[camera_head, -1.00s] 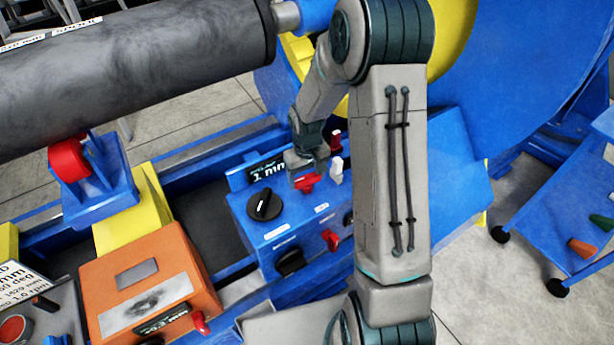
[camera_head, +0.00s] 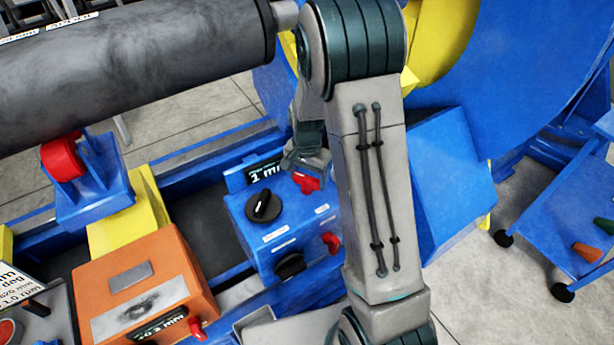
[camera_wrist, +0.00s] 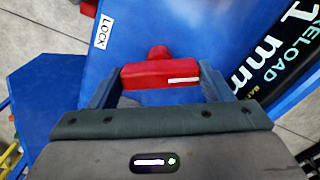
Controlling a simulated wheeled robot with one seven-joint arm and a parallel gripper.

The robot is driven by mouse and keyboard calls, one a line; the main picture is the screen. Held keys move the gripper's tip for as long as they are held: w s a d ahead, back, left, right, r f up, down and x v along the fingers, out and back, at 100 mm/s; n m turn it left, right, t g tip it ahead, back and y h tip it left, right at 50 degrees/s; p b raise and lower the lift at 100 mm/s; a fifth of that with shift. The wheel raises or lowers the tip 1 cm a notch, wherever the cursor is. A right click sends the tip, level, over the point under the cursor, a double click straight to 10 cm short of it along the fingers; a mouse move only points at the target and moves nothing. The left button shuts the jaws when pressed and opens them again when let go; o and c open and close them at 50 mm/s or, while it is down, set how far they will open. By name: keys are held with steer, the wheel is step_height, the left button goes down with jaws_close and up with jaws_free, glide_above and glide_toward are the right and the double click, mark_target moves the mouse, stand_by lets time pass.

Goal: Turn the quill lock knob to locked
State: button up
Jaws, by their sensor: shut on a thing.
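The red knob (camera_head: 308,184) sits on top of the blue control box. In the wrist view the knob (camera_wrist: 158,76) is a red bar with a rounded stub on its far side and a white mark near its right end. A white LOCK label (camera_wrist: 103,31) lies to its upper left on the blue face. My gripper (camera_wrist: 157,84) is shut on the knob, one finger at each end of the bar. In the head view my gripper (camera_head: 306,164) is at the knob, partly hidden by my forearm.
The blue box (camera_head: 262,250) also carries a black selector (camera_head: 263,206), a black knob (camera_head: 290,264) and another red knob (camera_head: 331,243). A display reading 1 mm (camera_head: 265,171) stands behind. An orange box (camera_head: 140,290) is at left, and a large grey cylinder (camera_head: 130,70) hangs above.

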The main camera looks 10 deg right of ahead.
mark_target(307, 178)
steer(key=m+p, duration=0.1)
steer(key=m, duration=0.5)
steer(key=shift+p, duration=0.3)
stand_by(0.4)
steer(key=o, duration=1)
steer(key=shift+r, duration=0.1)
step_height(307, 178, up, 14)
steer(key=shift+f+p, duration=0.15)
steer(key=shift+p, duration=0.45)
steer(key=s+r+n+t+p, duration=0.1)
steer(key=s+r+n, duration=0.3)
steer(key=s, duration=0.3)
steer(key=s+r+n+t+p, duration=0.1)
steer(key=s+r+n, duration=0.3)
steer(key=s+n, duration=0.1)
steer(key=s+r+n+p, duration=0.1)
steer(key=s+r+n, duration=0.3)
steer(key=s, duration=0.4)
steer(key=shift+s+n+t+p, duration=0.3)
steer(key=shift+s+n+t, duration=0.1)
steer(key=shift+n, duration=0.1)
